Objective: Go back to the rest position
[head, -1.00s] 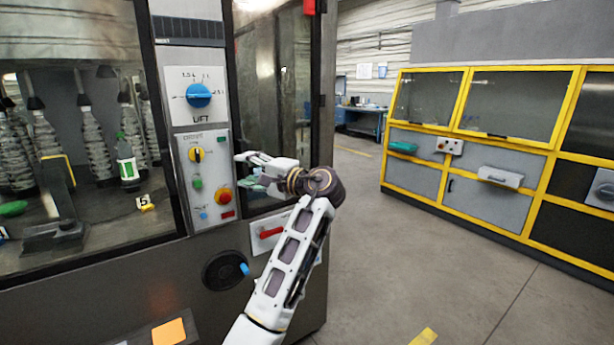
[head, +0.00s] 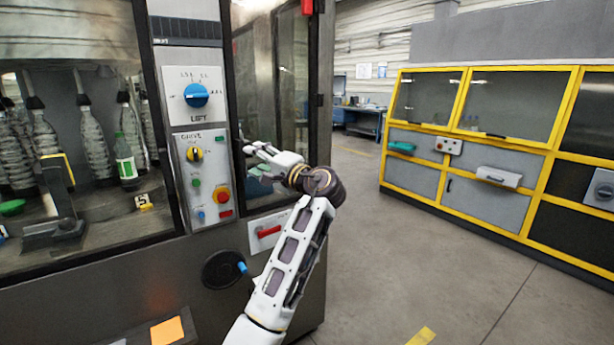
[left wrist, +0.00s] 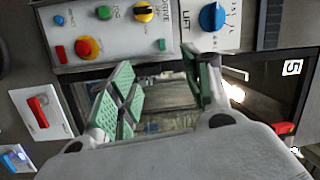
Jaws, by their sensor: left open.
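My left gripper (head: 254,162) is in front of the machine's dark glass door, just right of the drive control panel (head: 203,180). In the left wrist view its green-padded fingers (left wrist: 160,90) are apart, with nothing between them. The panel carries a yellow selector knob (head: 195,154), a red stop button on yellow (head: 222,195), and green and blue buttons. Above it is the lift panel with a blue knob (head: 196,95). The gripper looks apart from the panel. My right gripper does not show.
A red-handled switch (head: 268,232) sits on the machine below the gripper, by a black round dial (head: 222,269). Bottles (head: 124,160) stand behind glass at left. A yellow-framed cabinet (head: 470,150) stands at right, with open floor (head: 400,250) between.

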